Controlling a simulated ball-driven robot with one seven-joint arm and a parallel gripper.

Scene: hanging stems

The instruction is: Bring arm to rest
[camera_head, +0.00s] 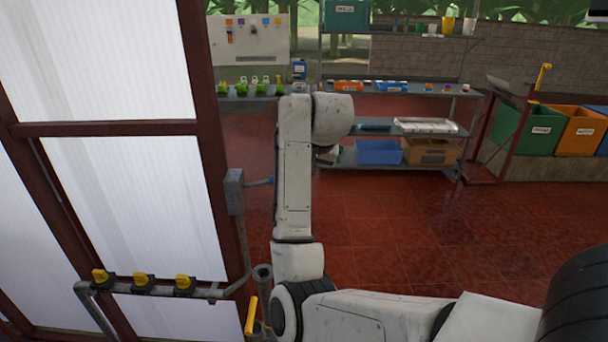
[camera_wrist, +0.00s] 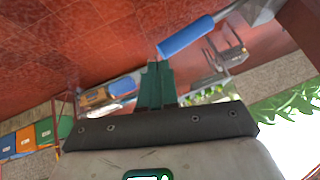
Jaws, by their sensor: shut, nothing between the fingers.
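My arm (camera_head: 295,180) rises through the middle of the head view and bends over at the top. My gripper is hidden behind it there. In the wrist view my gripper (camera_wrist: 156,68) shows two dark green fingers, shut together and empty. A lever with a blue grip (camera_wrist: 187,37) lies just beyond the fingertips in the picture; I cannot tell the exact gap.
White panels (camera_head: 110,65) in a dark red frame fill the left. A pipe with several yellow-handled valves (camera_head: 143,282) runs low beside my arm. A shelf rack (camera_head: 420,87) and green and orange bins (camera_head: 578,130) stand farther back. Red tiled floor (camera_head: 400,230) is clear to the right.

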